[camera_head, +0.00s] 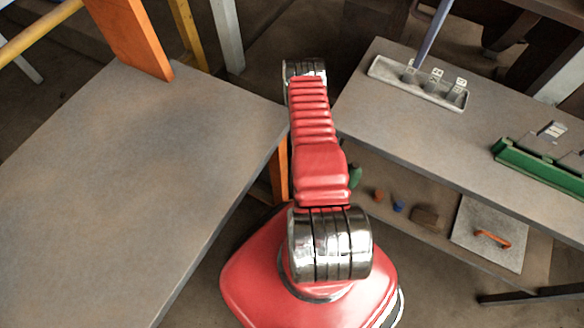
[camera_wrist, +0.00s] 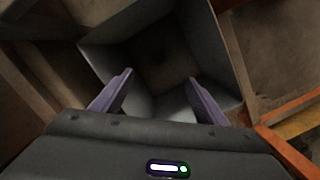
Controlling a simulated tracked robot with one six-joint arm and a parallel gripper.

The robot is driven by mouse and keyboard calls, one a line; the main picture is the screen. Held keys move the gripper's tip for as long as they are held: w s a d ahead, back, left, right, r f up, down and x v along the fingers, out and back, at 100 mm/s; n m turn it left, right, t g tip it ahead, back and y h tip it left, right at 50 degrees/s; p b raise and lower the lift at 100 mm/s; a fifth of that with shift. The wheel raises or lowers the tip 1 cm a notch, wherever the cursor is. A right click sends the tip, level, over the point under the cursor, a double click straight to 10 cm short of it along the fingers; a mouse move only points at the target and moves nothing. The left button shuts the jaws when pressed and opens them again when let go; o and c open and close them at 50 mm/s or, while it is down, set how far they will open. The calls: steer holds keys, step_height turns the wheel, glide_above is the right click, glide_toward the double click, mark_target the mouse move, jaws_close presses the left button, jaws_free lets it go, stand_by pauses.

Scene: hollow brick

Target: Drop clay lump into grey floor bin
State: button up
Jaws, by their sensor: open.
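The grey bin (camera_wrist: 108,52) lies below my gripper in the wrist view, its square mouth open toward the camera. My gripper (camera_wrist: 160,79) is open, with its two purple fingers apart over the near part of the bin's mouth. Nothing shows between the fingers. The bin's inside is dark; a brownish patch shows deep in it, and I cannot tell whether that is the clay lump or the bin's bottom. I cannot make out the clay lump for certain in either view. In the head view my gripper and the bin are hidden.
A bare grey table (camera_head: 120,190) fills the left. A bench (camera_head: 400,130) on the right holds a grey tray (camera_head: 418,85) and a green-edged object (camera_head: 540,168). An orange bar (camera_wrist: 290,105) runs beside the bin.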

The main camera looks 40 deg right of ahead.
step_height(320, 180, up, 14)
steer(key=w, duration=0.1)
steer(key=shift+w+d+f, duration=0.25)
stand_by(0.6)
stand_by(0.9)
